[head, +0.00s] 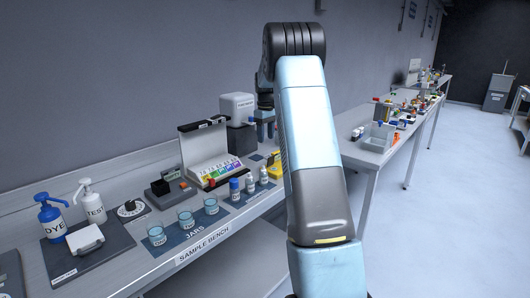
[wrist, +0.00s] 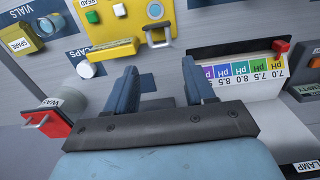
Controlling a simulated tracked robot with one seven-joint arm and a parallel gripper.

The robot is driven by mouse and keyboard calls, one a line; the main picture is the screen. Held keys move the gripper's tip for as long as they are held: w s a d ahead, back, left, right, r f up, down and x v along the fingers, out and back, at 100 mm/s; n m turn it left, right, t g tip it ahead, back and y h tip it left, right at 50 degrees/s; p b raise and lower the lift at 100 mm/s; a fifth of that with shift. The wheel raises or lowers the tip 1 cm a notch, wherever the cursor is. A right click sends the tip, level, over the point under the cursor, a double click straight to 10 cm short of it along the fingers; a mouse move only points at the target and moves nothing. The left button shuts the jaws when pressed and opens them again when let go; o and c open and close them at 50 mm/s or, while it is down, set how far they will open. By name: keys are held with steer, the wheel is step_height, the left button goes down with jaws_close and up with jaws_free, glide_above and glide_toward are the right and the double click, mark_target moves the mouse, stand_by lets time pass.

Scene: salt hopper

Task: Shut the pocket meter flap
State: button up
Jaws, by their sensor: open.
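In the head view a yellow piece (head: 276,160) shows beside my arm, mostly hidden. My gripper (wrist: 160,87) is open and empty, with its two blue-grey fingers apart and pointing toward the yellow device. In the head view my gripper (head: 265,125) is partly hidden behind my arm.
A pH colour chart (wrist: 240,80) with a red slider lies right of my fingers. A white cylinder with a red part (wrist: 52,115) stands at left. A white cap (wrist: 86,69) is near the strip. Glass jars (head: 186,220), bottles (head: 235,189) and pump bottles (head: 50,217) crowd the bench.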

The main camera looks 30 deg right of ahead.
mark_target(268, 160)
step_height(268, 160, down, 7)
steer(key=shift+f, duration=0.2)
steer(key=shift+c, duration=0.3)
